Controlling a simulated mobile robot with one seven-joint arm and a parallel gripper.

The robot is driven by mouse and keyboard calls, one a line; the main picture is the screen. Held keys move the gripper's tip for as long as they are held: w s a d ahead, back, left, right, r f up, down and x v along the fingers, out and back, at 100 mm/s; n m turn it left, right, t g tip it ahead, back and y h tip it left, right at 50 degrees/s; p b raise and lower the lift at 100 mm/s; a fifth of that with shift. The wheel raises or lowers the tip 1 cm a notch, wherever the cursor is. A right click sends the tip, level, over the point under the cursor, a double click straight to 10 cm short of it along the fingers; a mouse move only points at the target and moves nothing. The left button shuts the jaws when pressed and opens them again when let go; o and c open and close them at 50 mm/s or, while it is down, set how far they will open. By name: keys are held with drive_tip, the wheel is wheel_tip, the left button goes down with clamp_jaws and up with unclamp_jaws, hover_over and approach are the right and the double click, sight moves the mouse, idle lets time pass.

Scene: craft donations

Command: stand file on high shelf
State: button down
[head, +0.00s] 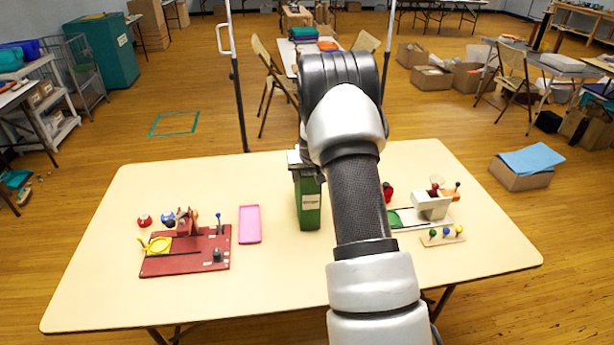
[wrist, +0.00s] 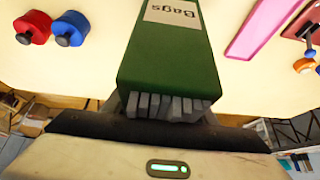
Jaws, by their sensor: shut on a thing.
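The green file (head: 309,207) with a white label is upright near the middle of the cream table (head: 130,215) in the head view. In the wrist view the file (wrist: 165,62) fills the upper middle, its label reads "Bags", and grey sheets or dividers show at its near end. My gripper (wrist: 163,108) is shut on that end, with dark fingers at its sides. In the head view my arm hides most of the gripper. I cannot tell whether the file's base touches the table. I cannot tell which shelf is the high one.
A red board (head: 185,263) with tools and a pink tray (head: 249,224) lie left of the file. A white-and-green press (head: 431,206) and a peg block (head: 442,237) stand right of my arm. Upright metal poles (head: 238,100) rise behind the table. The table's front left is clear.

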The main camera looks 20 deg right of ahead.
drive_tip(key=shift+f, duration=0.2)
drive_tip(key=c, duration=0.8)
unclamp_jaws()
drive_tip(key=shift+o, duration=0.2)
drive_tip(key=shift+r, duration=0.15)
